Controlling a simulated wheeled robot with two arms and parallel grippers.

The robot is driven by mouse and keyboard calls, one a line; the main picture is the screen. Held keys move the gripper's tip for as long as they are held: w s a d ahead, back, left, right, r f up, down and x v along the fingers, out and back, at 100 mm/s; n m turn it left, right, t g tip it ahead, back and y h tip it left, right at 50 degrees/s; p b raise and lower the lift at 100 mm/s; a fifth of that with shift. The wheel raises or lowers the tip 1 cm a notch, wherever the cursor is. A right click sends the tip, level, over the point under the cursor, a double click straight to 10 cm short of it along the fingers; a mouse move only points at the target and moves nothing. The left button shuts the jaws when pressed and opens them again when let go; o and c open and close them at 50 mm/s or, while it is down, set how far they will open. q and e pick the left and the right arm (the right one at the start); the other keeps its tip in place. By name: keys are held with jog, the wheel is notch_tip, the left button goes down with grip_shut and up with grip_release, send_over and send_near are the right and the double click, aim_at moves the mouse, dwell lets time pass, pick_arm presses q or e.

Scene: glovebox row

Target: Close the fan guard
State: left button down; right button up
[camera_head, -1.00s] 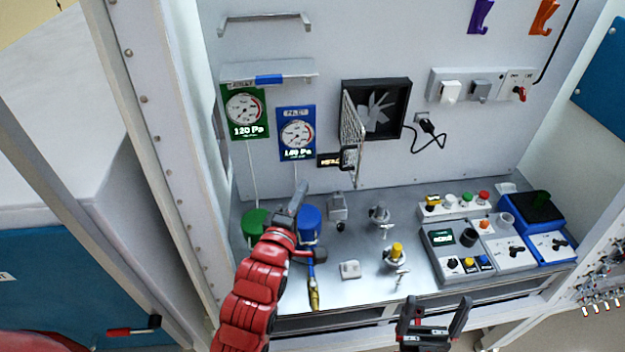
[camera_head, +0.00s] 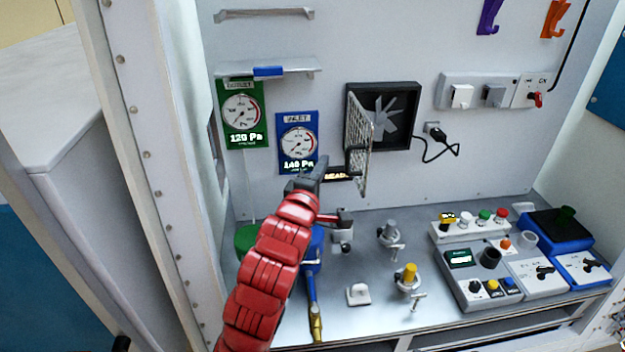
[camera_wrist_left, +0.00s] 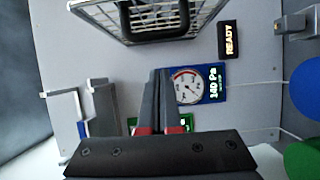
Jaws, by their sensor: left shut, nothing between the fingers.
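The fan (camera_head: 387,118) sits in a black square frame on the back wall. Its wire mesh guard (camera_head: 357,139) is hinged at the frame's left side and stands open, swung out from the wall. My right gripper is out of view.
A green gauge panel (camera_head: 243,113) and a blue one (camera_head: 297,143) hang left of the guard. A small READY sign (camera_wrist_left: 228,40) is near the guard. Clamps (camera_head: 408,280) and control boxes (camera_head: 480,278) stand on the bench. A plug cable (camera_head: 441,149) hangs right of the fan.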

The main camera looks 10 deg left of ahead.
pick_arm(q)
jog(key=d, duration=0.2)
jog(key=shift+d, duration=0.4)
